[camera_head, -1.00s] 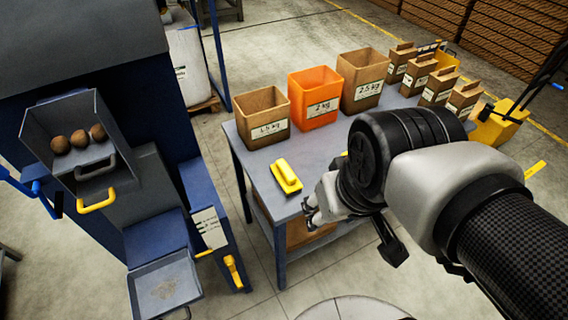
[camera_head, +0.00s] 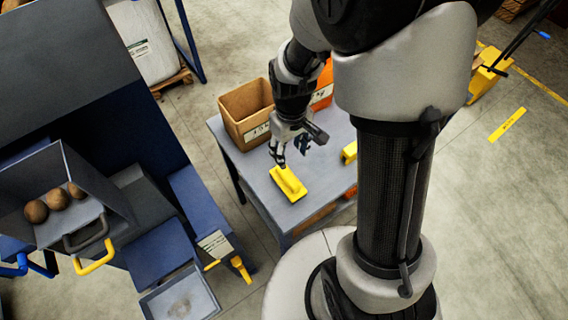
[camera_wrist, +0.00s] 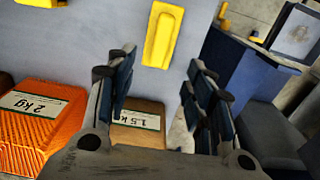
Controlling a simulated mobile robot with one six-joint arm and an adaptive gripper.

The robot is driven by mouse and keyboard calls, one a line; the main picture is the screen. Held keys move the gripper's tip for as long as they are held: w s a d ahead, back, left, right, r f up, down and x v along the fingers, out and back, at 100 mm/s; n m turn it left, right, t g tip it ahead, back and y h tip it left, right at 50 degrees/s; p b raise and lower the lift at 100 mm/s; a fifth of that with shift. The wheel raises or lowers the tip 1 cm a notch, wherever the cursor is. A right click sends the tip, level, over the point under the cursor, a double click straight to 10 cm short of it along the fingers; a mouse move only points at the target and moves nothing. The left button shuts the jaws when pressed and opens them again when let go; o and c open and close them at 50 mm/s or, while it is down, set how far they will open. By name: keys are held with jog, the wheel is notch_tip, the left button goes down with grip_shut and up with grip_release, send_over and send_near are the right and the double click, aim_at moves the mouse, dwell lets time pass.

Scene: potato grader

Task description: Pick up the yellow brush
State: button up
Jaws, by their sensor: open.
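The yellow brush (camera_head: 289,183) lies flat on the grey table (camera_head: 262,196), near its front left edge, with its raised handle upward. In the wrist view the brush (camera_wrist: 162,36) shows at the top middle, beyond the fingers and between their lines. My gripper (camera_head: 290,152) is open and empty. It hangs over the table just behind the brush, in front of the brown box, and appears apart from the brush. In the wrist view my gripper (camera_wrist: 158,90) shows its two fingers spread wide with blue pads.
A brown 1.5 kg box (camera_head: 246,110) and an orange 2 kg box (camera_wrist: 40,120) stand on the table close to my gripper. Another yellow object (camera_head: 349,152) lies right of the brush, partly hidden by my arm. The blue grader (camera_head: 200,215) stands left, across a floor gap.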

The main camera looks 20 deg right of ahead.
aim_at(288, 175)
notch_tip(288, 175, down, 15)
jog(key=b, duration=0.5)
jog(key=shift+a+r, duration=0.1)
jog(key=shift+r, duration=0.05)
jog(key=shift+r, duration=0.1)
jog(key=shift+c, duration=0.2)
grip_shut()
